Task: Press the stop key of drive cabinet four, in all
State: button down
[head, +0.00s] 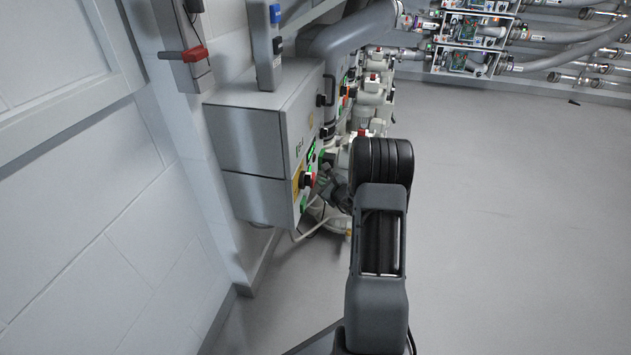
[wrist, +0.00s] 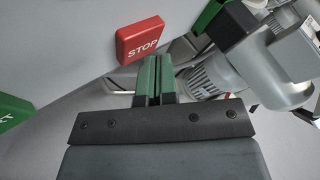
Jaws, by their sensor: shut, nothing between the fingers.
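The red STOP key (wrist: 139,40) is on the pale cabinet face in the wrist view. My gripper (wrist: 152,80) has its green fingers closed together, with nothing between them. The fingertips appear just below and right of the key; I cannot tell whether they touch it. In the head view my gripper (head: 335,186) is beside the front of a grey cabinet (head: 250,140). That front carries a red emergency button on a yellow plate (head: 298,181) and a lit green display (head: 311,151). The cabinet's number is too small to read, and I cannot pick out the STOP key there.
A green key (wrist: 12,112) is at the wrist view's left edge. A green and black part (wrist: 222,22) and a grey motor housing (wrist: 215,80) are close on the right. Open floor (head: 520,200) lies right of my arm.

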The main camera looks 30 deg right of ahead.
jog(key=shift+w+a, duration=0.3)
dwell(0.5)
jog(key=shift+d, duration=0.1)
jog(key=shift+s+d+b, duration=0.35)
jog(key=shift+s+d, duration=0.2)
jog(key=shift+s, duration=0.05)
dwell(0.4)
jog(key=shift+s+d, duration=1.75)
jog(key=shift+d, duration=0.05)
